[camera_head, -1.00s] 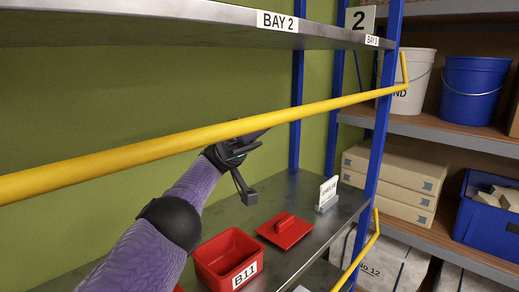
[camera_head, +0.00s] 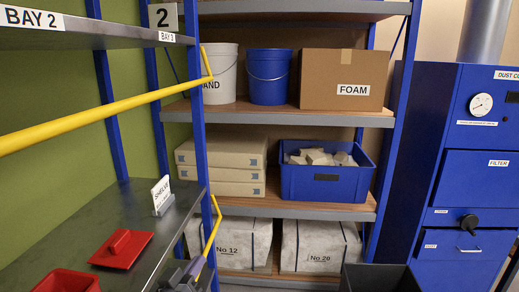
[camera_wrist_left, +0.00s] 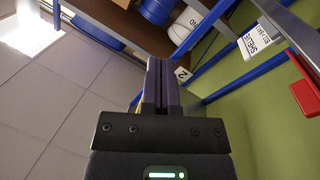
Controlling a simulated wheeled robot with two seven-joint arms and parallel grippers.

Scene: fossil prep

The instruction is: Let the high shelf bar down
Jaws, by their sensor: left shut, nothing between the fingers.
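The high yellow shelf bar (camera_head: 100,122) runs across the front of the left shelf, below the BAY 2 board (camera_head: 80,32). It is raised, and its bent right end is at the blue upright (camera_head: 200,150). A second, lower yellow bar (camera_head: 212,232) shows at the same upright. My left gripper (camera_head: 190,270) is low at the bottom of the head view, beside the shelf's front edge, well below the high bar. In the left wrist view its fingers (camera_wrist_left: 162,85) are shut and empty. My right gripper is not in view.
A red lidded piece (camera_head: 121,248), a red box (camera_head: 68,281) and a small sign (camera_head: 161,193) stand on the grey shelf (camera_head: 110,215). Shelving with a blue bucket (camera_head: 268,77) and blue crate (camera_head: 325,180) stands behind. A blue cabinet (camera_head: 465,180) is at right.

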